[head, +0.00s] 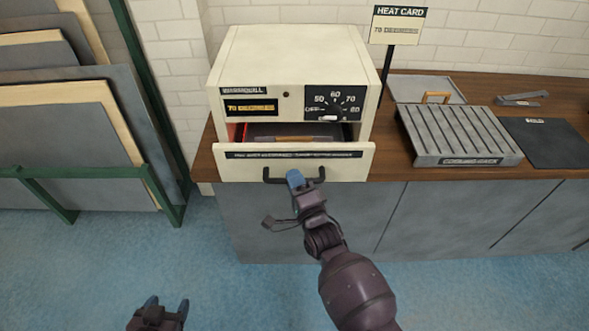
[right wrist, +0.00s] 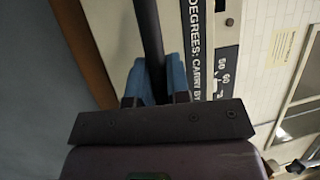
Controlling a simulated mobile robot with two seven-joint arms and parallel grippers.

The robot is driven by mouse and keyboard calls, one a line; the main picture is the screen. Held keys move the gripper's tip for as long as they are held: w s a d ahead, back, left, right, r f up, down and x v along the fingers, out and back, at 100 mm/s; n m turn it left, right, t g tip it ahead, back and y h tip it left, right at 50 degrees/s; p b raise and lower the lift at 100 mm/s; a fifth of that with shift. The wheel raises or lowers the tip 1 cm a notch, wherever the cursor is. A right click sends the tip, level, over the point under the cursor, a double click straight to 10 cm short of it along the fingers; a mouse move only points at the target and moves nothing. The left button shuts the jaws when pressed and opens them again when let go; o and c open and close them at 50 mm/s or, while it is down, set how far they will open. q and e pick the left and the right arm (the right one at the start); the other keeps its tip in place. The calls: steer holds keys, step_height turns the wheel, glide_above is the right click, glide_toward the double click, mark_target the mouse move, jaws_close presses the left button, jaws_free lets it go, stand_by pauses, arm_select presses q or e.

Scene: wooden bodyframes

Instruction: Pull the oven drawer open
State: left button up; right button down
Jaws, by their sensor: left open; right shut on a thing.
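The cream oven (head: 290,60) stands on the wooden counter. Its drawer (head: 345,165) is pulled out part of the way, and the dark and red inside shows behind the front panel. My right gripper (head: 295,180) is shut on the black bar handle (head: 318,178) of the drawer. In the right wrist view the blue fingertips (right wrist: 159,82) sit on both sides of the dark handle bar (right wrist: 150,35). My left gripper (head: 166,307) is open and empty, low over the blue floor, away from the oven.
A heat card sign (head: 397,25) stands behind. A green-framed rack of boards (head: 70,110) stands at left. The floor in front is clear.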

arm_select(q)
step_height(320, 180, up, 8)
steer(key=p, duration=0.6)
steer(key=shift+w, duration=0.2)
arm_select(e)
steer(key=s, duration=2.1)
arm_select(q)
steer(key=shift+r, duration=0.1)
arm_select(e)
steer(key=c, duration=1.1)
jaws_free()
arm_select(q)
steer(key=shift+w+r+t, duration=0.15)
steer(key=shift+w+t, duration=0.1)
steer(key=shift+t, duration=0.05)
steer(key=shift+w+f+b, duration=0.1)
steer(key=shift+f+b, duration=0.4)
steer(key=shift+b, duration=0.05)
arm_select(e)
steer(key=v, duration=1)
steer(key=shift+s+d, duration=0.2)
steer(key=shift+s, duration=0.15)
steer(key=shift+f, duration=0.1)
